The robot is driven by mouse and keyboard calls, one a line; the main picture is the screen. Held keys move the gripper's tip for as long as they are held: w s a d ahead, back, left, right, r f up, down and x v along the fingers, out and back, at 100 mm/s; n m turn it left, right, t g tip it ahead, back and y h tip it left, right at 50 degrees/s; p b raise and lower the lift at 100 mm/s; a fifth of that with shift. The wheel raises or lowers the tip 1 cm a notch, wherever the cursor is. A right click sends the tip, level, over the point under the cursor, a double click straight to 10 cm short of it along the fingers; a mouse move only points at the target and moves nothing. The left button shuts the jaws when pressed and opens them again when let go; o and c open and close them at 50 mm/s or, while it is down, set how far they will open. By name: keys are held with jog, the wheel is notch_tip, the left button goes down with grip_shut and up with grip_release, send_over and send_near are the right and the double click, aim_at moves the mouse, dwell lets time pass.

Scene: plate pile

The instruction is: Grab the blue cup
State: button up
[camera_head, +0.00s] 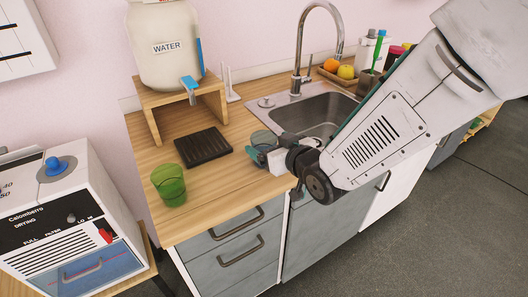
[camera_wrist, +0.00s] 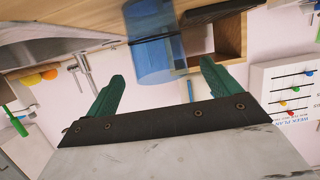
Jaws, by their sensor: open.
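The blue cup (camera_head: 263,138) is translucent and stands on the wooden counter, left of the sink, its lower part hidden behind my gripper. It shows large in the wrist view (camera_wrist: 152,40), where the picture is upside down. My gripper (camera_wrist: 163,70) has two green fingers spread apart with nothing clamped. The cup shows between and beyond the fingertips; I cannot tell how far it reaches between them. In the head view, my gripper (camera_head: 264,156) is right at the cup, on its near side.
A green cup (camera_head: 169,185) stands at the counter's left front. A black rack (camera_head: 202,147) lies behind it, below a water jar (camera_head: 165,45) on a wooden stand (camera_head: 150,104). The sink (camera_head: 318,112) with its tap is to the right. The counter (camera_head: 215,190) in front is clear.

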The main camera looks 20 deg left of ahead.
aim_at(258, 137)
jog(key=x, duration=0.3)
jog(key=shift+w+a+f, duration=0.15)
jog(key=shift+a, duration=0.05)
jog(key=c, duration=1.1)
jog(key=shift+o, duration=0.2)
